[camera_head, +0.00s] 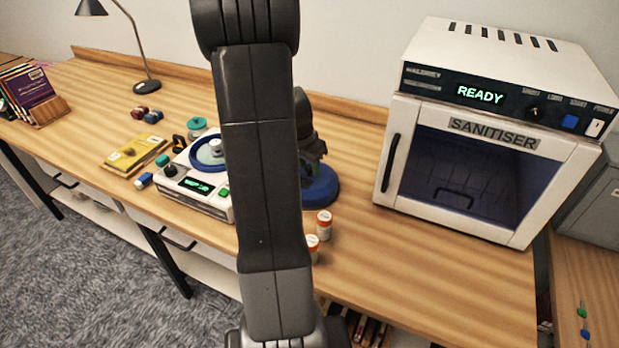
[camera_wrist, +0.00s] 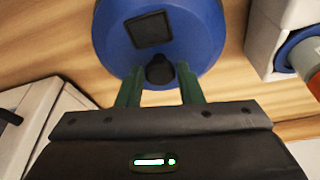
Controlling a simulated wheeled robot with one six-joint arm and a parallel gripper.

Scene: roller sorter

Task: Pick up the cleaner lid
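The cleaner lid appears to be the round blue lid (camera_head: 322,190) lying on the wooden bench, between the small white cleaner machine (camera_head: 180,196) and the sanitiser. In the wrist view the blue lid (camera_wrist: 195,50) shows a dark square patch and a black knob (camera_wrist: 160,70) near its edge. My gripper (camera_wrist: 160,76) is at the lid, with its two dark green fingers on either side of the knob. Narrow gaps seem to show between fingers and knob, so it looks open. In the head view my arm hides part of the cleaner, and my gripper (camera_head: 314,150) is just above the lid.
The white sanitiser (camera_head: 490,135) stands to the right, its door shut and display reading READY. Two small white-and-orange jars (camera_head: 324,224) stand near the bench's front edge. A yellow book (camera_head: 135,155) and a lamp (camera_head: 150,85) are on the left. Bare bench lies before the sanitiser.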

